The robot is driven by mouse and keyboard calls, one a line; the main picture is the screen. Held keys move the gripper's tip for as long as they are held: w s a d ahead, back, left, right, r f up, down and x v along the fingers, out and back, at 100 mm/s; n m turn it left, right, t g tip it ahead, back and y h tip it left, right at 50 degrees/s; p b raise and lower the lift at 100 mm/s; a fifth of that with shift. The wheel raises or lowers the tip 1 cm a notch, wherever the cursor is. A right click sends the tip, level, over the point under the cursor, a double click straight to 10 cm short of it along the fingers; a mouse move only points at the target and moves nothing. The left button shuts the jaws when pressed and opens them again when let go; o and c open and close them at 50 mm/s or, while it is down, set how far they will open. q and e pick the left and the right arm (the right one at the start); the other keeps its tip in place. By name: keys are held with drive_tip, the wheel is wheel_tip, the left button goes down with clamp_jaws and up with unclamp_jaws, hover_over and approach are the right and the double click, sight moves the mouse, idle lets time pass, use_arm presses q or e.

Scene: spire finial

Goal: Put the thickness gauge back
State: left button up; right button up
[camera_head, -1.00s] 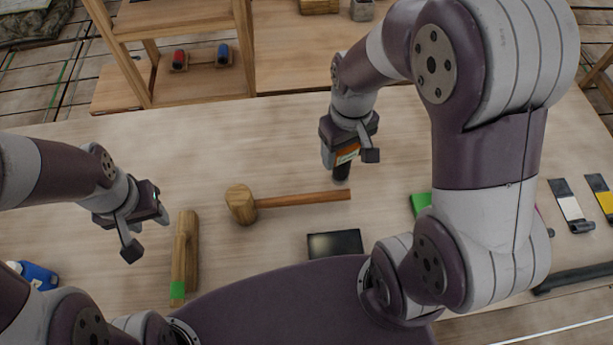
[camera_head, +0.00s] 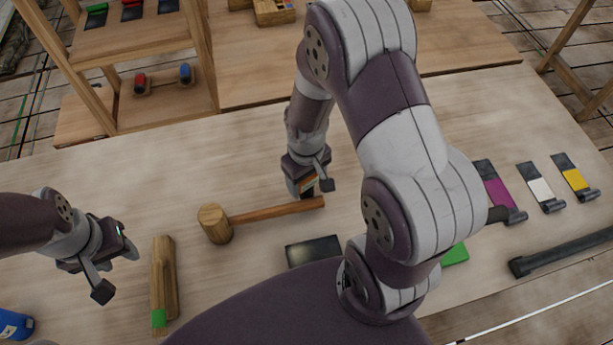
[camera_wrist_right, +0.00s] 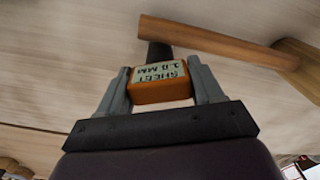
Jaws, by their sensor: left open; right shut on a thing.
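The thickness gauge (camera_wrist_right: 160,82) is an orange block with a pale label reading "SHEET 1.0 MM" and a dark part at its far end. My right gripper (camera_wrist_right: 163,85) is shut on it, one finger on each side. In the head view the gauge (camera_head: 309,182) is mostly hidden by my right gripper (camera_head: 312,186), near the free end of the mallet's handle. I cannot tell whether it touches the table or the handle. My left gripper (camera_head: 115,271) is open and empty at the left, beside a wooden tool with a green end (camera_head: 163,283).
The wooden mallet (camera_head: 215,222) lies mid-table. A dark flat plate (camera_head: 314,251) lies in front of it. Purple (camera_head: 497,190), white (camera_head: 540,188) and yellow (camera_head: 574,178) tagged pieces and a black bar (camera_head: 560,252) lie at right. A wooden shelf (camera_head: 160,98) stands behind.

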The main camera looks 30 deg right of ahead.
drive_tip(key=o, duration=1.3)
drive_tip(key=shift+c, duration=0.2)
wheel_tip(320, 180, up, 12)
drive_tip(key=shift+m+t, duration=0.7)
drive_tip(key=shift+m, duration=0.1)
drive_tip(key=s, duration=0.1)
drive_tip(key=s+a, duration=0.1)
drive_tip(key=s+a+f, duration=0.1)
drive_tip(key=s, duration=0.1)
drive_tip(key=shift+s+a, duration=0.1)
drive_tip(key=shift+a, duration=0.1)
